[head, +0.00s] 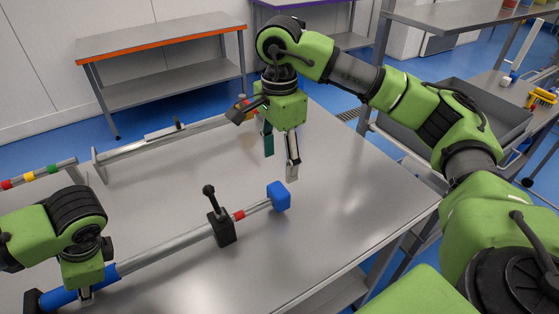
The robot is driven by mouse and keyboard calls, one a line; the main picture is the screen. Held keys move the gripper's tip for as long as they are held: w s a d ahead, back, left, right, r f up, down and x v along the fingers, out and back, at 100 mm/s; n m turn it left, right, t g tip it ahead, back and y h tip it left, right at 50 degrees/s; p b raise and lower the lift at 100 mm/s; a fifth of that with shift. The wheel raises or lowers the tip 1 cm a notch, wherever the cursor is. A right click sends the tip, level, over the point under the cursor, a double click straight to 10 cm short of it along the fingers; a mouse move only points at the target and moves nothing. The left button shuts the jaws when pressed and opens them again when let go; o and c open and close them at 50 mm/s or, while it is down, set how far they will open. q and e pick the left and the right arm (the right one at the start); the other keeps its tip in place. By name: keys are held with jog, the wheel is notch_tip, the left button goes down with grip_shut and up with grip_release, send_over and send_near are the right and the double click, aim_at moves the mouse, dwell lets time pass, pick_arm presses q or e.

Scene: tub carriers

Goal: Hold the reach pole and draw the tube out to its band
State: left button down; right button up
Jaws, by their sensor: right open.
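The reach pole lies across the front of the metal table. It has a blue grip (58,298) at the left, a silver outer tube (165,252), a black clamp with an upright lever (222,232), and a thinner inner tube (257,207) ending in a blue block (279,196). A red band (239,215) shows on the inner tube just right of the clamp. My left gripper (86,294) is down on the blue grip, a finger against its near side; its far finger is hidden. My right gripper (280,160) is open and empty, fingers pointing down, above the table behind the blue block.
A silver rail (165,139) with end plates lies along the table's back edge. A rod with coloured bands (40,174) is at the far left. A grey tub (480,112) stands right of the table. The table's right part is clear.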

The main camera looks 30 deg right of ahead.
pick_arm(q)
jog(key=c, duration=1.6)
grip_release()
jog(key=shift+r, duration=0.15)
jog(key=v, duration=1.2)
